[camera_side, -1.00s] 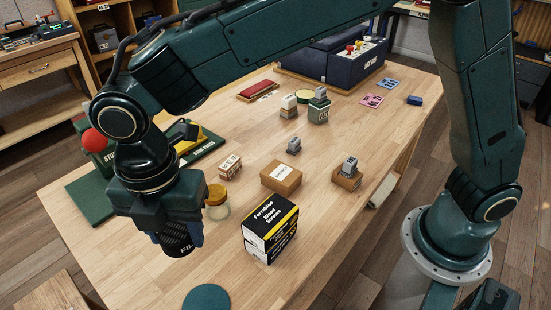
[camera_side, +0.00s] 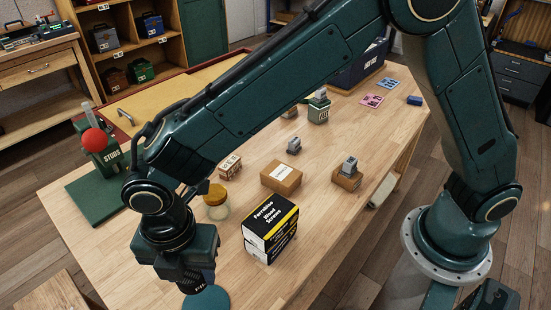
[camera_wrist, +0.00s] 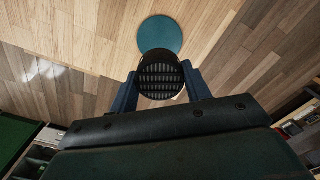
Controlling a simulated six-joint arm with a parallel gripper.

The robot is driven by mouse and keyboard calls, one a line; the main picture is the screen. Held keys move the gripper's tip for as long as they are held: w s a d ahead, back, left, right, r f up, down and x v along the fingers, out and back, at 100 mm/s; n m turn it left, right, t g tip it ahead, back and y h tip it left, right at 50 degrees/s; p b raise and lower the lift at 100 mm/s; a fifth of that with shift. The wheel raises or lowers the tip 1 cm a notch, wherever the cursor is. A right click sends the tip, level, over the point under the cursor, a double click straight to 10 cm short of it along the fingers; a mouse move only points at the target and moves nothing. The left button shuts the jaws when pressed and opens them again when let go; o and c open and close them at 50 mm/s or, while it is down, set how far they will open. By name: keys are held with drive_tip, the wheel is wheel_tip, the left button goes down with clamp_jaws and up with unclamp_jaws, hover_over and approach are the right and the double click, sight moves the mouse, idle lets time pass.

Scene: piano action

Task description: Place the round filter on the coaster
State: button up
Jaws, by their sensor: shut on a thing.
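My gripper (camera_side: 195,283) is shut on the round filter (camera_side: 196,288), a dark cylinder with white lettering on its side. In the wrist view the filter (camera_wrist: 162,76) sits between the two blue fingers, its ridged dark face toward the camera. The coaster (camera_side: 209,299) is a flat teal disc at the table's front edge, partly hidden by the filter and gripper in the side view. In the wrist view the coaster (camera_wrist: 160,34) lies just beyond the filter, which overlaps its near edge. I cannot tell how high the filter is above the table.
A black and yellow screw box (camera_side: 270,230) stands right of my gripper. A jar with an amber lid (camera_side: 215,195) stands behind it. A cardboard box (camera_side: 281,178) and a small stamped block (camera_side: 230,166) lie farther back. Table (camera_side: 165,290) is bare left of the coaster.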

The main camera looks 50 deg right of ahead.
sight(206, 307)
drive_tip(key=shift+f, duration=5.7)
drive_tip(key=shift+f, duration=0.1)
drive_tip(key=o, duration=1)
drive_tip(key=shift+c, duration=0.2)
wheel_tip(206, 307, up, 12)
drive_tip(key=shift+r, duration=0.15)
